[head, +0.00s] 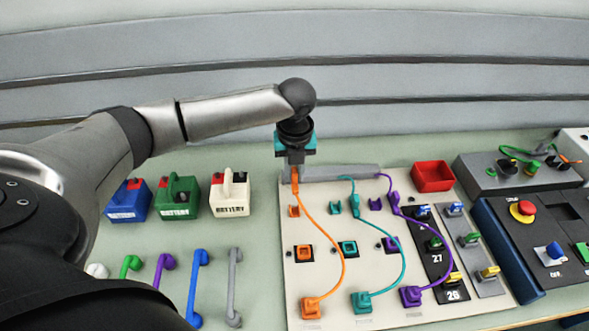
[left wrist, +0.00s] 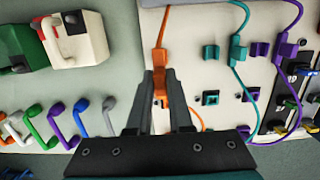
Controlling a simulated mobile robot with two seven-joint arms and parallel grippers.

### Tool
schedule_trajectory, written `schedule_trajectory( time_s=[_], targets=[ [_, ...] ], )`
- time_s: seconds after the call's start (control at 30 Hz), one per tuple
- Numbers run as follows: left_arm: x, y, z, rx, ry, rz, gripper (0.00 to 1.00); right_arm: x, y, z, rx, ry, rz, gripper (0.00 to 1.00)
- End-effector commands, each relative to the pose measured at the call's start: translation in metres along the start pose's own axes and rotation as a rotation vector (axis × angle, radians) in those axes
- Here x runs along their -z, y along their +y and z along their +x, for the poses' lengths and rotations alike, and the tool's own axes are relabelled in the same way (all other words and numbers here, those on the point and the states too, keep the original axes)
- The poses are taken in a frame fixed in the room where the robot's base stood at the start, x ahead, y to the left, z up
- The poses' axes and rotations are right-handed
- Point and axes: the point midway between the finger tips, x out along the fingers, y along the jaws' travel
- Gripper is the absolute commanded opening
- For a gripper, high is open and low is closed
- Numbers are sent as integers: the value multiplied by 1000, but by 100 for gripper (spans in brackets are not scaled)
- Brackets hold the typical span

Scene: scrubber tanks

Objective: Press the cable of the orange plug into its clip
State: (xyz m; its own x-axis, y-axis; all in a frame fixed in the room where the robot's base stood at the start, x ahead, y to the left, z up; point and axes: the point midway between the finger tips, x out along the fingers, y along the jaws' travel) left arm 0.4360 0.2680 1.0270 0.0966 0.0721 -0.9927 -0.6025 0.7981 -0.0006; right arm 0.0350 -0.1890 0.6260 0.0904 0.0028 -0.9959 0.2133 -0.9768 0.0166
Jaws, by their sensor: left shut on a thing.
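The orange cable (head: 329,225) loops over the pale board from my left gripper (head: 296,170) down to the orange plug (head: 312,307) near the board's front. My left gripper is shut on the upper part of this cable, above the board's back edge. In the left wrist view the fingertips (left wrist: 159,74) close around orange, and the cable (left wrist: 165,22) runs on beyond them. A small orange block (head: 294,211), which looks like the clip, is below the gripper in the head view. Whether the cable touches it cannot be told. My right gripper is not in view.
Teal (head: 404,250) and purple (head: 446,262) cables lie to the right. An orange-framed socket (head: 304,253) is mid-board. A grey bar (head: 340,172) runs along the back. A red bin (head: 433,176) and control panels stand right; batteries (head: 178,196) and coloured handles (head: 197,285) are left.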

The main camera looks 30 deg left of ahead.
Motion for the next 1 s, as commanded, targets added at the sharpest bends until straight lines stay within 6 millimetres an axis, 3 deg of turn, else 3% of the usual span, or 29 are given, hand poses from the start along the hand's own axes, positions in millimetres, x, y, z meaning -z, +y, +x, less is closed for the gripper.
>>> schedule_trajectory(
  time_s=[1.0],
  targets=[
    [11, 0, 84, -2, 1, 1, 0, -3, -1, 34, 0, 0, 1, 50]
  ],
)
